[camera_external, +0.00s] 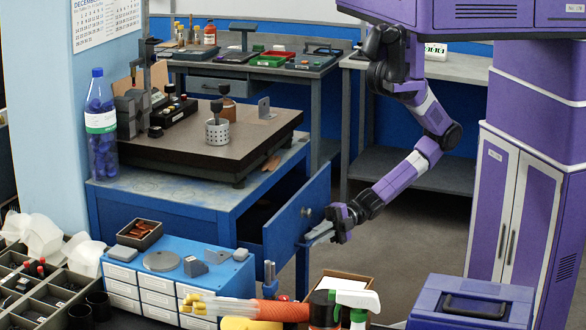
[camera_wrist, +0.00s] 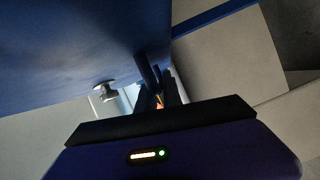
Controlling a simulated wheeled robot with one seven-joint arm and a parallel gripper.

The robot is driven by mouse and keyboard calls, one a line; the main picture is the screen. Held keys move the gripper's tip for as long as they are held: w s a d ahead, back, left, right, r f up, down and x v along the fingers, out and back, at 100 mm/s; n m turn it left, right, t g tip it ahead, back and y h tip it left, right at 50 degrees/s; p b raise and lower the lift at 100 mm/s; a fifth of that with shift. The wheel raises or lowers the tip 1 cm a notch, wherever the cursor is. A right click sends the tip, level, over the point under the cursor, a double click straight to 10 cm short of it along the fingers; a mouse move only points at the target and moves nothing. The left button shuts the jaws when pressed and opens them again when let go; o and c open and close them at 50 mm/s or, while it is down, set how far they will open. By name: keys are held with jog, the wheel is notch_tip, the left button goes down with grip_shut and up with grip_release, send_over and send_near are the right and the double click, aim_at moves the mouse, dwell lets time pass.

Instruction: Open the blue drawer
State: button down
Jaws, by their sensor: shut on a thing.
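The blue drawer (camera_external: 290,218) is at the blue bench's right side in the external view. Its front stands out from the bench body, and a dark gap (camera_external: 257,214) shows behind it. A small round metal knob (camera_external: 306,212) sits on the front; the knob (camera_wrist: 103,88) also shows in the wrist view, left of my fingers. My gripper (camera_external: 316,237) is at the lower right of the front, below the knob. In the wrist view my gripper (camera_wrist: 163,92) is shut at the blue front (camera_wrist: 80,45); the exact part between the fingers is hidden.
A dark slab (camera_external: 200,150) with a perforated metal cup lies on the bench top (camera_external: 160,190). A blue bottle (camera_external: 101,130) stands at its left. In front are a small blue drawer cabinet (camera_external: 165,275), a white spray bottle (camera_external: 357,300) and a purple case (camera_external: 470,302). Floor right of my gripper is clear.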

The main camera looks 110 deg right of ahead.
jog(key=s+a+p, duration=0.1)
jog(key=s+a, duration=1)
jog(key=shift+s+f, duration=0.1)
jog(key=c, duration=1.5)
grip_release()
jog(key=v, duration=0.7)
jog(key=shift+s, duration=0.4)
jog(key=shift+d, duration=0.15)
